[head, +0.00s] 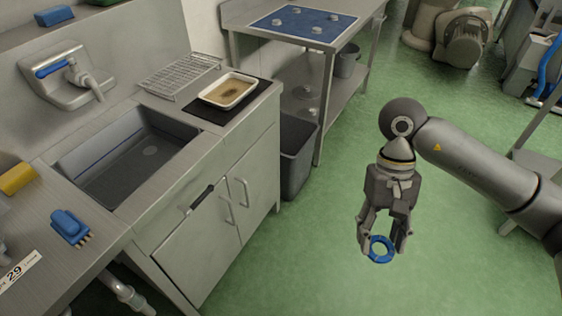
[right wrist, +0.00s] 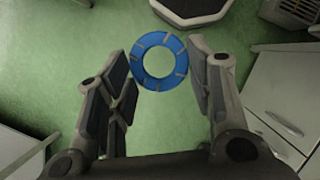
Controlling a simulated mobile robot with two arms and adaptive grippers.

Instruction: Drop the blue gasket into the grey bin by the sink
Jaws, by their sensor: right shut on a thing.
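The blue gasket (head: 381,250) is a flat ring held between the fingertips of my right gripper (head: 383,247), above the green floor. In the right wrist view the ring (right wrist: 159,61) sits between the two fingers (right wrist: 160,62). The grey bin (head: 297,157) stands on the floor at the right end of the sink cabinet, partly hidden by it. My right gripper is to the right of the bin and apart from it. The sink (head: 138,158) is set in the steel counter at the left. My left gripper is not in view.
A white tray (head: 228,91) on a dark mat and a wire rack (head: 180,76) are on the counter. A steel table (head: 290,24) with a blue mat stands behind the bin. A blue brush (head: 70,227) lies front left. Green floor is clear between cabinet and gripper.

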